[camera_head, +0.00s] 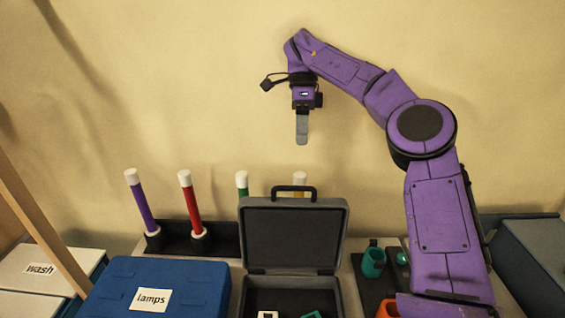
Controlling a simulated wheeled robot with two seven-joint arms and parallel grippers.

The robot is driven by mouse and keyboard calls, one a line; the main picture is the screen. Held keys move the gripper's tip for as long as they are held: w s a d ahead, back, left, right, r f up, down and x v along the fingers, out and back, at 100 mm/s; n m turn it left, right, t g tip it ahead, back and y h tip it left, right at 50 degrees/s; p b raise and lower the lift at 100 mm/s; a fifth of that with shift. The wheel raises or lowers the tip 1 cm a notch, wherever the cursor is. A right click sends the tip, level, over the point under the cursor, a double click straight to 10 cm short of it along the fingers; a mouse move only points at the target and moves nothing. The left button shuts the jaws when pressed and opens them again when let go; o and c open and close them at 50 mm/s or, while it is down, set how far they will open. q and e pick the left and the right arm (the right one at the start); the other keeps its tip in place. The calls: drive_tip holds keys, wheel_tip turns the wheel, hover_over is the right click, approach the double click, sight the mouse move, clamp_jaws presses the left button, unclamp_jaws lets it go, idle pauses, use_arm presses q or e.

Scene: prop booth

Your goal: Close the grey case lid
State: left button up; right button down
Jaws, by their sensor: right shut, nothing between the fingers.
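The grey case stands open at the front middle of the table. Its lid (292,237) is raised nearly upright, with a dark handle (293,190) at its top edge. The case's lower half (335,288) is cut off by the bottom of the picture; a white item and a teal item show inside it. My right gripper (302,140) is shut and empty, pointing down, high above the lid and apart from it. My left gripper does not show.
A closed blue case labelled "lamps" (165,289) sits left of the grey case. Behind stands a dark rack (218,238) with several coloured, white-capped sticks. A dark tray (371,291) with a teal cup (373,262) is at right. A white "wash" box (40,268) is far left.

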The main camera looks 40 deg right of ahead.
drive_tip(key=b+x, duration=0.5)
drive_tip(key=x, duration=0.5)
drive_tip(key=shift+s+d, duration=0.2)
drive_tip(key=shift+d, duration=0.1)
drive_tip(key=shift+w+a, duration=0.1)
drive_tip(key=shift+a, duration=0.05)
